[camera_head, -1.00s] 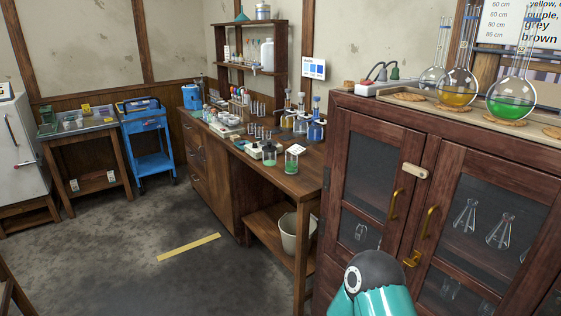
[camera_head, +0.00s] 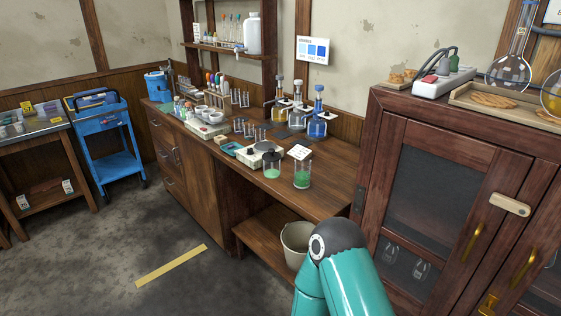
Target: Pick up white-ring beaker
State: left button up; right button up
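Two clear beakers with green contents stand near the front edge of the wooden bench. One is the right beaker (camera_head: 302,175), in front of a white card. The other is the left beaker (camera_head: 272,167), in front of a small device with a dark round top. I cannot tell at this size which of them has a white ring. Neither of my grippers is in view. Only a teal arm link of mine shows at the bottom, below and in front of the bench.
The wooden bench (camera_head: 315,205) also holds bottles with blue liquid (camera_head: 317,127), a test tube rack (camera_head: 255,132) and a white tray (camera_head: 208,127). A tall dark cabinet (camera_head: 390,130) stands close on the right. A bucket (camera_head: 296,240) sits under the bench. Floor at left is open.

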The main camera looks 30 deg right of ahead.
aim_at(302, 173)
jog(key=u, duration=0.2)
jog(key=i, duration=0.95)
jog(key=z, duration=2.15)
jog(key=k, duration=0.9)
jog(key=z, duration=0.2)
jog(key=i, duration=1.1)
jog(key=u, duration=0.05)
